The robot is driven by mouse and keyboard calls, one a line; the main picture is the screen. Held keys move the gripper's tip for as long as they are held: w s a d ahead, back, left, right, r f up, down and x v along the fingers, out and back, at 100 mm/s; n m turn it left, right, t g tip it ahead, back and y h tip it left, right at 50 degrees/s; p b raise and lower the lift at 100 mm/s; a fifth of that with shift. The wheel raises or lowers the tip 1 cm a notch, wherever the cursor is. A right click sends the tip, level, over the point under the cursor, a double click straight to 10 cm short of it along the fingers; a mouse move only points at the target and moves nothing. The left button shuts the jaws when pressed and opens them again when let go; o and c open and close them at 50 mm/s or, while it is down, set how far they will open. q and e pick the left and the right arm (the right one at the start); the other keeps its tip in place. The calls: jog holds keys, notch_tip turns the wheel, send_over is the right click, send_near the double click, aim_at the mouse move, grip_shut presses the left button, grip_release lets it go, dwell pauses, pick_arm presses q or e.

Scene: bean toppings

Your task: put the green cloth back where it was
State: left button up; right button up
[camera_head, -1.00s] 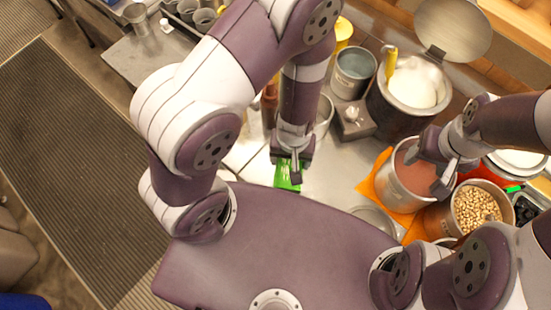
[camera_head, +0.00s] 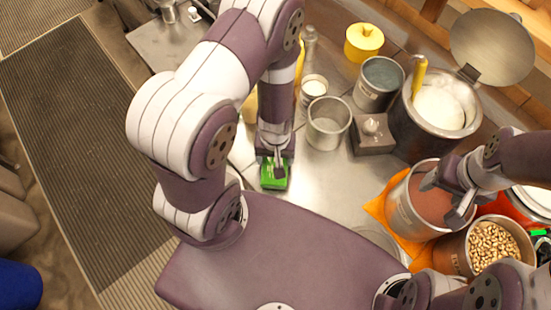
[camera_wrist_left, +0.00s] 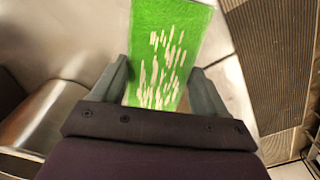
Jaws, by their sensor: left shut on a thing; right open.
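The green cloth (camera_head: 269,181) is at the front edge of the steel counter, left of centre in the head view. My left gripper (camera_head: 279,172) points down over it and is shut on it. In the left wrist view the cloth (camera_wrist_left: 172,40) shows flat and bright green with white marks, between the two fingers. I cannot tell whether it touches the counter. My right gripper (camera_head: 456,207) is open above a steel pot (camera_head: 400,205) of reddish-brown contents, at the right.
An empty steel cup (camera_head: 328,124) stands behind and right of the left gripper. A grey block (camera_head: 371,136) and a large pot with white contents (camera_head: 440,107) stand farther back. An orange cloth (camera_head: 376,210) lies under the reddish-brown pot. Bare counter (camera_head: 325,180) lies right of the green cloth.

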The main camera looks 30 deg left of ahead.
pick_arm(q)
jog(key=shift+a+f, duration=0.15)
jog(key=shift+f, duration=0.2)
jog(key=o, duration=0.7)
jog(key=shift+c, duration=0.2)
jog(key=o, duration=0.4)
jog(key=shift+c, duration=0.2)
